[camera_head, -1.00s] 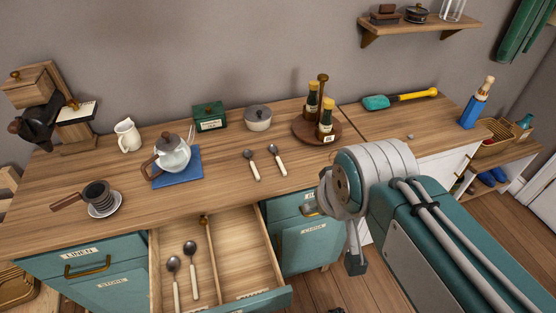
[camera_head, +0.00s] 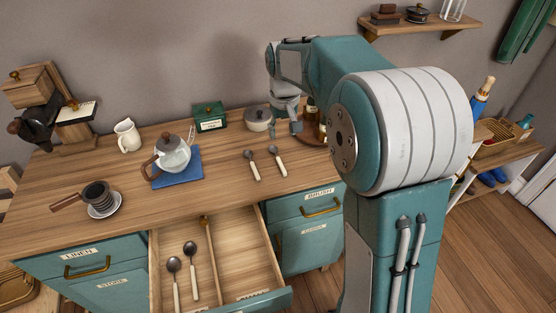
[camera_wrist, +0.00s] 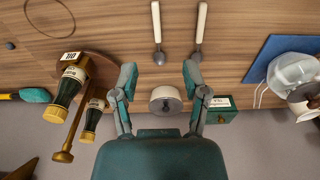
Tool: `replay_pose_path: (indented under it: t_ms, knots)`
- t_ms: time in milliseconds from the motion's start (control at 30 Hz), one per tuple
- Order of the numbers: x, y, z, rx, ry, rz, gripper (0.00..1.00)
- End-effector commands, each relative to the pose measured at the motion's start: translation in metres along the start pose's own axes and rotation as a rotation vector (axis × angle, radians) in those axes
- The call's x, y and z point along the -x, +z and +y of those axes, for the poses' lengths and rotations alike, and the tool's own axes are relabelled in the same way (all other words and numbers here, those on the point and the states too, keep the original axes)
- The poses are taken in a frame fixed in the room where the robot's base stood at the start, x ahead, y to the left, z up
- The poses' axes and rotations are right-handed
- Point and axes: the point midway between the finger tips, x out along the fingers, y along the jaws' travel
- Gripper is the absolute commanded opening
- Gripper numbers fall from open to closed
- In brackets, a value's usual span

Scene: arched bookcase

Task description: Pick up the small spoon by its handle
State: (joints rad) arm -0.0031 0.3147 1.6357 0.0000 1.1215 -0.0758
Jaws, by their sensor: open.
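Two spoons with dark bowls and pale handles lie side by side on the counter, a left spoon (camera_head: 254,168) and a right spoon (camera_head: 280,163). They also show in the wrist view, the right one (camera_wrist: 157,24) on the left there and the left one (camera_wrist: 201,24) on the right, handles toward the top. Two more spoons (camera_head: 174,275) (camera_head: 192,263) lie in the open drawer (camera_head: 249,260). I cannot tell which spoon is the small one. My gripper (camera_wrist: 160,74) is open and empty above the counter's back, bowls just beyond its fingertips in the wrist view.
A lidded grey pot (camera_head: 258,119) and green box (camera_head: 210,117) stand behind the spoons. A round tray (camera_wrist: 97,67) with bottles is beside my gripper, partly hidden by my arm in the head view. A glass teapot (camera_head: 173,154) sits on a blue mat (camera_head: 188,179).

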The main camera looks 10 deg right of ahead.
Motion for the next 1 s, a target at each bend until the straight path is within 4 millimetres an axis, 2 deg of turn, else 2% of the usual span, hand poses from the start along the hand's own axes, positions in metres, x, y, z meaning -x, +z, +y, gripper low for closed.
replay_pose_path:
  t_ms: [33,100,233,367,600,833,1000]
  knots:
    - [-0.014,-0.011,0.001,0.003,-0.002,-0.022,0.59]
    - [-0.028,-0.022,0.001,0.007,-0.003,-0.044,0.59]
    - [-0.042,-0.033,0.002,0.011,-0.005,-0.065,0.59]
    - [-0.052,-0.035,0.002,0.013,-0.006,-0.072,0.59]
    - [-0.09,-0.032,0.003,0.012,-0.006,-0.072,0.59]
    - [-0.11,-0.032,0.004,0.012,-0.006,-0.072,0.59]
    - [-0.137,-0.034,0.007,0.012,-0.006,-0.072,0.59]
